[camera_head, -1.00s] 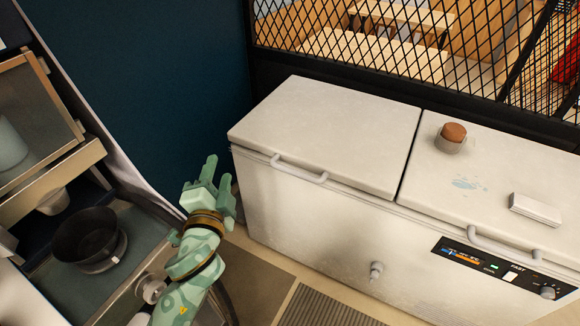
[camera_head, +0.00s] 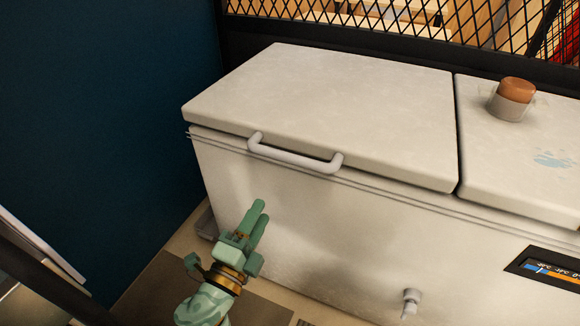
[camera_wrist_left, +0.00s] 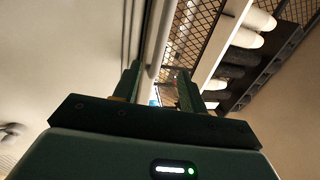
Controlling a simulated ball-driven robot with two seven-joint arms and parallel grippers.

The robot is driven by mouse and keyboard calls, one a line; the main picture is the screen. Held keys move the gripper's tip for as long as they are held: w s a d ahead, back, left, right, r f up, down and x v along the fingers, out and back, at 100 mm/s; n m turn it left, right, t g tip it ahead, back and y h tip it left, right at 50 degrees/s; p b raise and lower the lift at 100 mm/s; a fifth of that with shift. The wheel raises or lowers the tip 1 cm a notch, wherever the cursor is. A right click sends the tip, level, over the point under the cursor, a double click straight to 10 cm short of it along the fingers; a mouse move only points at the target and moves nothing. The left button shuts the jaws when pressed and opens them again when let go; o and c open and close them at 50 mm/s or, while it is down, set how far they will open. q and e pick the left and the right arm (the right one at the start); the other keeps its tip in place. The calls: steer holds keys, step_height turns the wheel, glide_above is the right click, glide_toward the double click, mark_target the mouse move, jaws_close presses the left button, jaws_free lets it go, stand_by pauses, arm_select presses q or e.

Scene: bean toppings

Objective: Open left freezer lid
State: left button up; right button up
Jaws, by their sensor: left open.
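The left freezer lid (camera_head: 330,105) is a flat white panel and lies closed on the white chest freezer (camera_head: 300,215). Its light grey bar handle (camera_head: 295,158) is on the lid's front edge. My left gripper (camera_head: 262,215) is open and empty, below the handle and in front of the freezer's front wall, fingers pointing up toward the handle. It appears apart from the handle. In the left wrist view, a pale bar (camera_wrist_left: 161,35), which looks like the handle, lies ahead of the open fingers (camera_wrist_left: 158,90). My right gripper is not in view.
The right freezer lid (camera_head: 530,165) is closed, with a brown-topped jar (camera_head: 513,98) on it. A control panel (camera_head: 548,268) and a small knob (camera_head: 411,302) are on the freezer's front. Black wire mesh (camera_head: 390,20) stands behind; a dark blue wall (camera_head: 100,110) is at left.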

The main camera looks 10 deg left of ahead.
mark_target(291, 158)
arm_select(q)
steer(key=x, duration=1.6)
steer(key=shift+r, duration=0.1)
jaws_close()
